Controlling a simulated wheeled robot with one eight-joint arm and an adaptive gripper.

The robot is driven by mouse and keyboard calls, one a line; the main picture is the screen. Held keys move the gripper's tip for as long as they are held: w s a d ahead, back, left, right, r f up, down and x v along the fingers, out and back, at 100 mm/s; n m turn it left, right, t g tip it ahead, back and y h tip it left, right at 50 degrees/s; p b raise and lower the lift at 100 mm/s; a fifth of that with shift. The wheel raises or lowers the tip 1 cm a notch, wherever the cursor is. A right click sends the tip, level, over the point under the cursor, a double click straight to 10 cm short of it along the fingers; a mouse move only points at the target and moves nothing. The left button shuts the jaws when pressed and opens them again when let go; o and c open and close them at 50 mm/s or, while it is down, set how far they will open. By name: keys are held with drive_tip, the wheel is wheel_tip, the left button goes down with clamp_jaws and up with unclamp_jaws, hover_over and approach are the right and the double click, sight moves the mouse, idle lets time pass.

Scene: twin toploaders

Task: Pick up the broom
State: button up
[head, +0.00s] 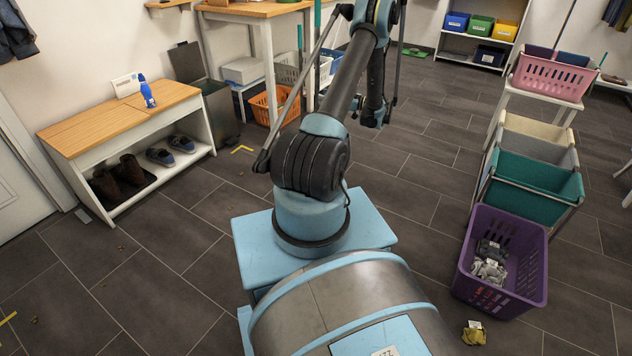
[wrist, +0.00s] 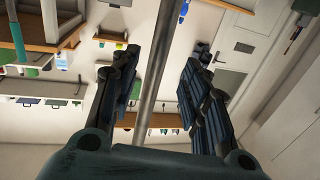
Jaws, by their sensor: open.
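In the wrist view, my gripper (wrist: 161,72) is open, with one dark finger on each side. A long plain grey pole (wrist: 160,65), which looks like the broom's handle, runs between the fingers from the top edge down to the gripper body. The fingers stand apart from it, with gaps on both sides. I see no bristles or broom head there, so I cannot be sure it is the broom. In the head view, my arm reaches up and away toward the top middle. The broom cannot be told clearly there.
A shoe bench (head: 130,112) with a blue spray bottle (head: 147,92) stands at left. An orange basket (head: 270,104) sits by the wooden table (head: 254,9). A purple basket (head: 540,262) and teal bin (head: 535,180) stand at right. The middle floor is clear.

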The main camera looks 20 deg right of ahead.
drive_tip(key=x, duration=0.5)
drive_tip(key=shift+w+d+r, duration=0.1)
drive_tip(key=shift+w+r, duration=0.05)
drive_tip(key=shift+r, duration=0.05)
clamp_jaws()
